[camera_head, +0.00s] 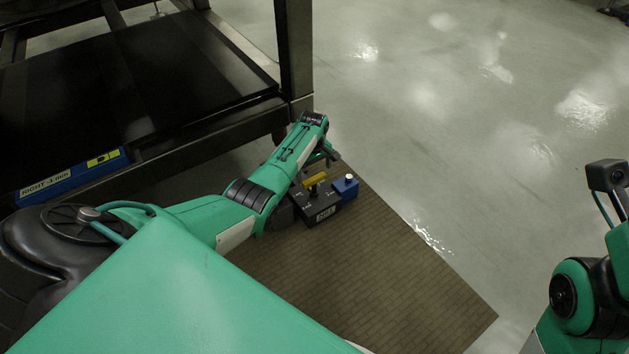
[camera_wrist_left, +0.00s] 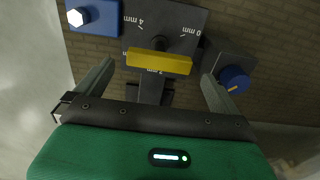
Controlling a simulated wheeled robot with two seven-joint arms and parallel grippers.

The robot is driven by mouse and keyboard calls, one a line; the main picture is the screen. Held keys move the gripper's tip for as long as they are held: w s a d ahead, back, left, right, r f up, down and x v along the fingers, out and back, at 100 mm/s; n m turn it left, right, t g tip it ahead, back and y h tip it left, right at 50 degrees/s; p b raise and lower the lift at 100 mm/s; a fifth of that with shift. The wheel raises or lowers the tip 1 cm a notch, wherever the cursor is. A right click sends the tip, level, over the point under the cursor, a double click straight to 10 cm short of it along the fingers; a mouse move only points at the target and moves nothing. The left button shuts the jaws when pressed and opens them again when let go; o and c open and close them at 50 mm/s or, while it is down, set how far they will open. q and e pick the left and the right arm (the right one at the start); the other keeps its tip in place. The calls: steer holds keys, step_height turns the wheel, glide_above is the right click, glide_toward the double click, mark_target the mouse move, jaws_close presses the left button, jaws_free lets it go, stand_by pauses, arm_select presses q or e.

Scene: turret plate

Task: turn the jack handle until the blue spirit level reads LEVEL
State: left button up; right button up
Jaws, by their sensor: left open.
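The blue spirit level (camera_head: 72,178) on the dark frame's edge reads "RIGHT -4 mm" in the head view, with a yellow-green vial at its right end. The jack is a dark box (camera_head: 322,210) on the brown mat, with a yellow handle (camera_head: 316,180) on top. In the left wrist view the yellow handle (camera_wrist_left: 150,63) lies crosswise beside a dial face (camera_wrist_left: 185,22) marked in mm. My left gripper (camera_wrist_left: 158,72) is open, its fingers apart on either side of the handle, with gaps to both ends. My right gripper does not show.
A blue box with a white knob (camera_head: 346,186) stands beside the jack. A round blue knob (camera_wrist_left: 234,80) sits on the jack's other side in the wrist view. The black frame (camera_head: 293,50) stands close behind my left arm. The mat (camera_head: 400,270) is clear in front.

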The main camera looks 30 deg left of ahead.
mark_target(314, 178)
arm_select(q)
steer(key=shift+f+b, duration=0.85)
steer(key=shift+f, duration=0.9)
steer(key=c, duration=0.9)
